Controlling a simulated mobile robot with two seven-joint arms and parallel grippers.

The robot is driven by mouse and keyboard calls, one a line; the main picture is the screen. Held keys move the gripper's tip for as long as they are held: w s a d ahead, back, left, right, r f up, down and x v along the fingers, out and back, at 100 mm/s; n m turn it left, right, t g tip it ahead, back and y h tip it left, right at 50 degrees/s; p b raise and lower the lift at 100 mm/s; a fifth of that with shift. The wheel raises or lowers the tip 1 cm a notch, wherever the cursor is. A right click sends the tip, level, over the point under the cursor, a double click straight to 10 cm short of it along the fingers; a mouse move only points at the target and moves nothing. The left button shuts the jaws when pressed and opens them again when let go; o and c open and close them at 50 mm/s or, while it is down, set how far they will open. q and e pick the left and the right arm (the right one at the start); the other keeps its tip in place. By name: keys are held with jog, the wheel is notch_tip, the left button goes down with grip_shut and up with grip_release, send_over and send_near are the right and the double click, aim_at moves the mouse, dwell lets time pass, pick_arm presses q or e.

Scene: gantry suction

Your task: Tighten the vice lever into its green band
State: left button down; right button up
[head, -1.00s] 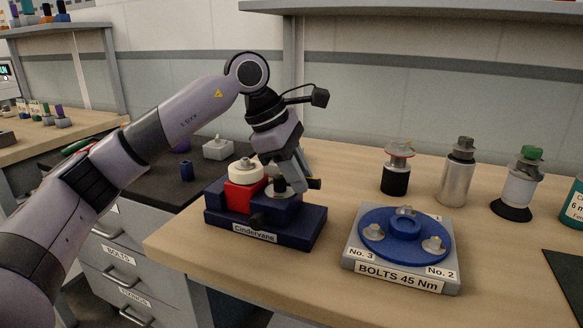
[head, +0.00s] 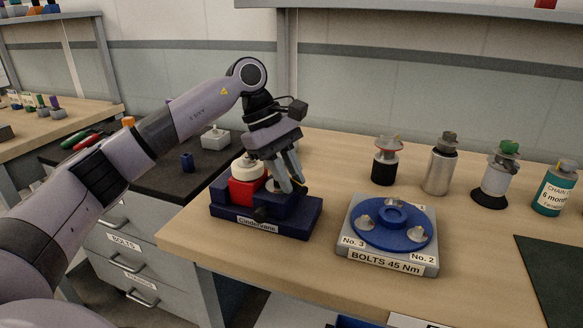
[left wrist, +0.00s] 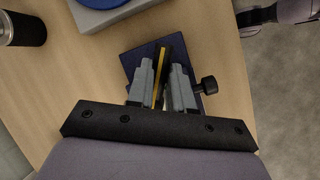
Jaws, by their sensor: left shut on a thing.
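The vice (head: 262,221) is a dark blue block with a "Cindervane" label, standing at the left end of the wooden bench. It carries a red block (head: 243,190) topped by a cream round part (head: 247,169). My left gripper (head: 291,187) points down over the vice's right side. In the left wrist view the gripper (left wrist: 162,78) is shut on a dark bar with a yellow edge (left wrist: 160,70), which looks like the vice lever. A black knob (left wrist: 208,85) sticks out beside the fingers. I cannot make out the green band.
A bolt fixture with a blue disc (head: 391,250) and "BOLTS 45 Nm" label stands right of the vice. Several cylindrical items, including a silver one (head: 439,172) and a teal can (head: 553,192), stand behind it. Bare bench lies in front of the vice.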

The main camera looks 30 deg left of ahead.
pick_arm(q)
jog(key=shift+s+m, duration=0.1)
jog(key=shift+m, duration=0.3)
jog(key=c, duration=1)
grip_release()
jog(key=shift+a, duration=0.1)
jog(key=shift+p+v, duration=0.3)
jog(key=shift+v, duration=3.3)
